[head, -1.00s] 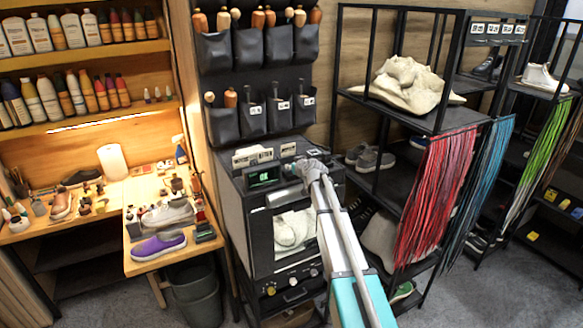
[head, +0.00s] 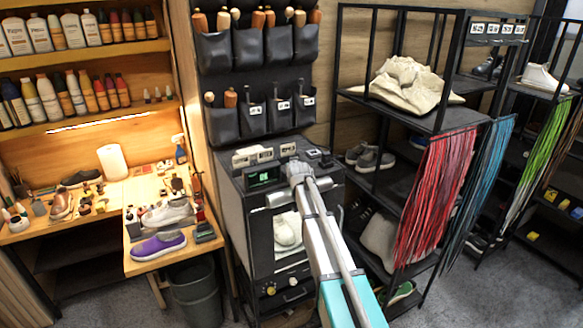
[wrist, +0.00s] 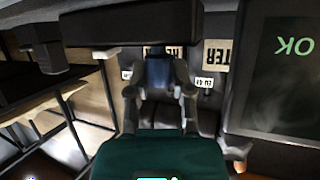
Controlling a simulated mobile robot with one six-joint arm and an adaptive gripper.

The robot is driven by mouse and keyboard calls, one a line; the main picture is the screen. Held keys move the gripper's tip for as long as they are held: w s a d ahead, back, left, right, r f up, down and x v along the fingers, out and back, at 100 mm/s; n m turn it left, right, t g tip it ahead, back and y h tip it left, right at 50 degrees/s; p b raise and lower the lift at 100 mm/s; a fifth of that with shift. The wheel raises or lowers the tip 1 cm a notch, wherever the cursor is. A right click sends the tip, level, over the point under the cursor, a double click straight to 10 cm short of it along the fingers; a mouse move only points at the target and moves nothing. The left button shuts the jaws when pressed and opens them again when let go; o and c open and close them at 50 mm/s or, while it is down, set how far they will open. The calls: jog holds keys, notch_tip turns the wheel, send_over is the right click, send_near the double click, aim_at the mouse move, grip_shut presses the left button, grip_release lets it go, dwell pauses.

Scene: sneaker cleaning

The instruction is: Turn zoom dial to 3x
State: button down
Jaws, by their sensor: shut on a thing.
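The dark machine (head: 230,205) stands in the middle of the head view, with a small lit green display (head: 264,177) on its upper front. In the wrist view the display (wrist: 285,75) reads OK, upside down. My gripper (wrist: 158,75) is shut on a small dark blue piece (wrist: 158,70). In the head view my gripper is at the machine's upper front, right of the display, and my wrist hides its fingertips. The held piece is probably the zoom dial, but its markings and setting are hidden. A white shoe (head: 287,231) shows in the machine's window.
Several knobs (head: 271,290) sit low on the machine's front. A workbench (head: 140,265) with a purple shoe (head: 158,246) is to the left, above a grey bin (head: 197,295). A black rack (head: 436,122) with red laces (head: 435,185) stands close on the right.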

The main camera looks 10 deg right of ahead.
jog(key=shift+s+m+g+h, duration=0.1)
jog(key=shift+m+g+h, duration=0.3)
jog(key=shift+m+h, duration=1.25)
jog(key=shift+c, duration=2.4)
grip_release()
